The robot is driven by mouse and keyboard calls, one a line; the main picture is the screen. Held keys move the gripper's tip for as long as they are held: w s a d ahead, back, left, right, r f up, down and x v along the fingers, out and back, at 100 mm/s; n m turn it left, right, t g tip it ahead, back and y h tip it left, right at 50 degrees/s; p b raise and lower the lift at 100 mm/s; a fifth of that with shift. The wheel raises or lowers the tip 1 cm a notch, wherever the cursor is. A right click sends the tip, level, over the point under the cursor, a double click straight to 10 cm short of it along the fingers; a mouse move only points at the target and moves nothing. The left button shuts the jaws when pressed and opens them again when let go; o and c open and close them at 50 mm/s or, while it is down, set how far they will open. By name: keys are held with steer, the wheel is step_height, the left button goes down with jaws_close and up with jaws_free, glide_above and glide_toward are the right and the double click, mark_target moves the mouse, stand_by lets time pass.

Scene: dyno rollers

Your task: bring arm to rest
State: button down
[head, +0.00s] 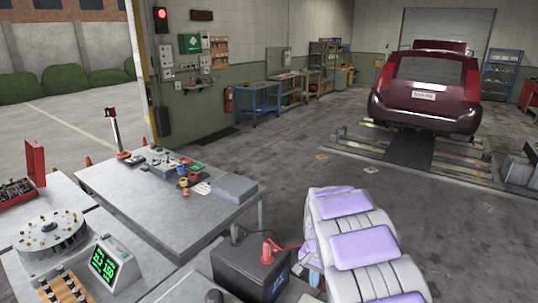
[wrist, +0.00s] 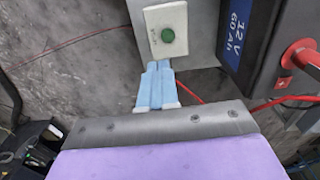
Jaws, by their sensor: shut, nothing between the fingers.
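My gripper (wrist: 158,68) shows in the wrist view as two light blue fingers side by side, shut with nothing between them. My arm, white with purple pads, fills the lower right of the head view. My gripper cannot be made out there.
A black battery (head: 248,268) with a red clamp (head: 267,250) stands left of my arm; its blue label (wrist: 237,30) shows in the wrist view. A grey workbench (head: 150,205) stands left. A dark red car (head: 428,88) is at the back right. The middle floor is mostly clear.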

steer(key=s+r+n, duration=0.2)
steer(key=s+r, duration=0.1)
steer(key=s, duration=1)
steer(key=s+r+n+g, duration=0.1)
steer(key=s+r+n, duration=0.1)
steer(key=s, duration=1.1)
steer(key=s+a+r+n+g+b, duration=0.1)
steer(key=s+r+n, duration=0.2)
steer(key=s, duration=1.1)
step_height(320, 180, up, 2)
steer(key=shift+r, duration=0.1)
